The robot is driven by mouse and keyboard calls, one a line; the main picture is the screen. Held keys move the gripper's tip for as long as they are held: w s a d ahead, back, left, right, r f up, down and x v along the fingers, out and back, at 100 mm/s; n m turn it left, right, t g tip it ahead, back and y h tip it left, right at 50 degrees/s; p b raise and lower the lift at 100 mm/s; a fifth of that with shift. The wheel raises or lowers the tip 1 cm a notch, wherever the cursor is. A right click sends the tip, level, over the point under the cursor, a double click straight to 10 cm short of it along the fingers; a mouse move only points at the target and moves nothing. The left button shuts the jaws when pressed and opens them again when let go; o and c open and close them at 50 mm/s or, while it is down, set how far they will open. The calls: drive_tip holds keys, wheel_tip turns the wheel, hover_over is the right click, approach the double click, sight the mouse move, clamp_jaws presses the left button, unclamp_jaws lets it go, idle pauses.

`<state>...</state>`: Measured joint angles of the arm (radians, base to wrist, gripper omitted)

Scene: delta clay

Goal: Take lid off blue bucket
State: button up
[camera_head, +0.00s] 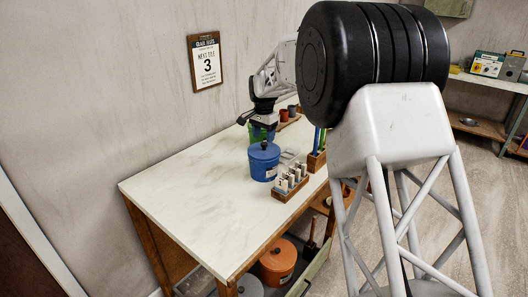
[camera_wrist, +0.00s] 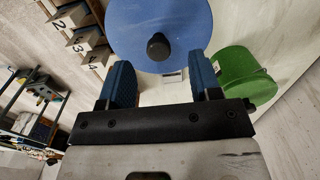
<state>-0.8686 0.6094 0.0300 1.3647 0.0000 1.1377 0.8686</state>
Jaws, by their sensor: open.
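The blue bucket (camera_head: 262,172) stands upright on the white-topped table, with its blue lid (camera_head: 263,151) on it. The lid has a small dark knob in the middle. In the wrist view the round lid (camera_wrist: 185,30) and its knob (camera_wrist: 158,47) lie just beyond my fingertips. My gripper (camera_wrist: 161,78) is open and empty, its two blue-padded fingers spread wide, with the knob roughly in line with the gap. In the head view my gripper (camera_head: 246,118) is behind and above the bucket, apart from it, over a green bucket.
The green bucket (camera_head: 259,134) stands close behind the blue one; it also shows in the wrist view (camera_wrist: 238,68). A wooden rack of numbered blocks (camera_head: 290,182) stands right of the blue bucket. The table's left part (camera_head: 190,190) is clear. An orange pot (camera_head: 278,262) sits below.

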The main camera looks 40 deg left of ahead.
sight(264, 143)
drive_tip(key=shift+d+f, duration=0.1)
drive_tip(key=shift+f, duration=2)
drive_tip(key=shift+c, duration=0.2)
drive_tip(key=c, duration=1)
